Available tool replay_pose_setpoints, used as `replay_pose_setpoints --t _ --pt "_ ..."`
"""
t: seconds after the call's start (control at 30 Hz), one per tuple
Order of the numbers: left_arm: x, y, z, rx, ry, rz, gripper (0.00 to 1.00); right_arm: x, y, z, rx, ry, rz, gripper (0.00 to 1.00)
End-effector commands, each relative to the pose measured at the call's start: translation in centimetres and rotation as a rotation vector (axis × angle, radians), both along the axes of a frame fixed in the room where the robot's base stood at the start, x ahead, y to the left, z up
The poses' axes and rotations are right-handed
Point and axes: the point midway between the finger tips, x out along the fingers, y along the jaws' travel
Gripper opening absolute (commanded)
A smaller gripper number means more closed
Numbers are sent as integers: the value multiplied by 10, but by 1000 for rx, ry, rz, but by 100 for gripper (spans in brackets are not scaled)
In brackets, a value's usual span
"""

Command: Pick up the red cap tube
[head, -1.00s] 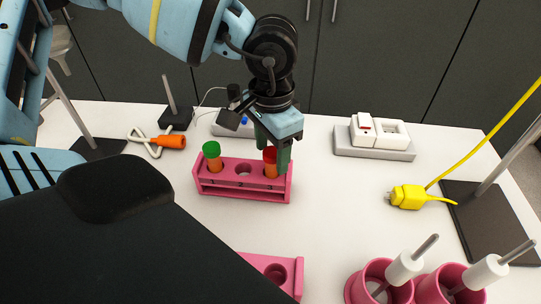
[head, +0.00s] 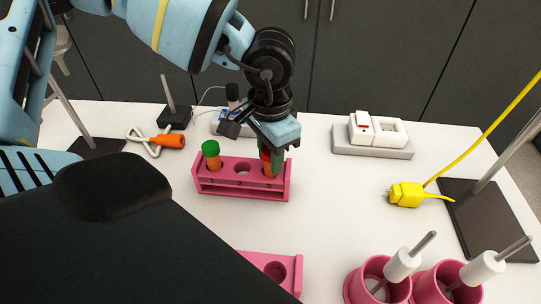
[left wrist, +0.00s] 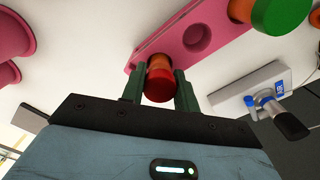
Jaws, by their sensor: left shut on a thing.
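The red cap tube (head: 268,168), with orange contents, stands in the right-hand hole of the pink rack (head: 245,190). My left gripper (head: 277,157) is over it from above, its green fingers shut on the tube just around the cap. In the left wrist view the red cap (left wrist: 159,86) sits between the two fingers (left wrist: 158,88), and the tube's lower part is still in the rack. A green cap tube (head: 212,155) stands in the left-hand hole. The middle hole is empty. My right gripper is in neither view.
A second pink rack (head: 290,274) lies at the front edge of view. Pink cups (head: 365,284) with white-handled rods stand front right. A yellow plug (head: 407,195), a power strip (head: 372,150) and an orange-handled tool (head: 171,141) lie around.

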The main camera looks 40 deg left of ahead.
Motion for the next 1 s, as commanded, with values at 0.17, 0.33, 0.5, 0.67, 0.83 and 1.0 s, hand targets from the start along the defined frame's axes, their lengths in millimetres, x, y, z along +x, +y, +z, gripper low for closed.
replay_pose_setpoints --t 0.17,0.33,0.5,0.67,0.83,1.0 --pt "1 0 11 0 -3 1 8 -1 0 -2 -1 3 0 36" --pt "1 0 41 -1 -6 0 8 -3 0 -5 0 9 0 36" --pt "1 0 72 0 -4 0 8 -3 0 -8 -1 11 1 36" --pt "1 0 92 0 -1 1 8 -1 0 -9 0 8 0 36" --pt "0 0 100 -1 0 0 8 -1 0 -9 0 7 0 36" --pt "0 -1 100 -1 0 3 8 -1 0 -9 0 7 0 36"
